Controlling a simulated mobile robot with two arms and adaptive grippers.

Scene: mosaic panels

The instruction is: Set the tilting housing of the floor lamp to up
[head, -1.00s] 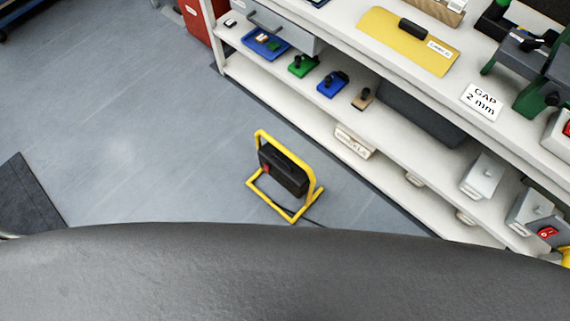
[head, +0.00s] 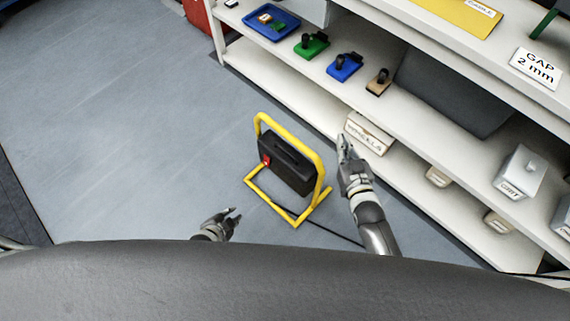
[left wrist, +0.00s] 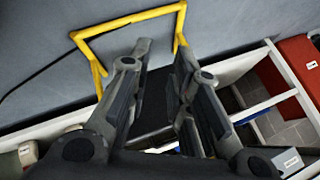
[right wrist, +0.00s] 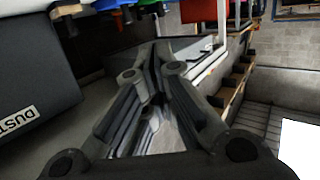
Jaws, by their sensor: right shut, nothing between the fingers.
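The floor lamp stands on the floor in the head view. It has a yellow tube frame (head: 318,160) and a black tilting housing (head: 284,166) with a red switch (head: 266,160) at its left end. My left gripper (head: 234,213) is to the lower left of the lamp, apart from it, with its fingers spread. In the left wrist view the open left fingers (left wrist: 160,75) point toward the yellow frame (left wrist: 100,80), with part of the black housing (left wrist: 152,125) between them. My right gripper (head: 344,143) is right of the lamp near the shelf, its fingers closed and empty.
A white shelf unit (head: 300,73) runs along the right, with blue, green and tan tools on its shelf. A labelled box (head: 367,134) sits on the lower shelf close to my right gripper. A dark cable (head: 335,232) trails from the lamp. The floor at left is clear.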

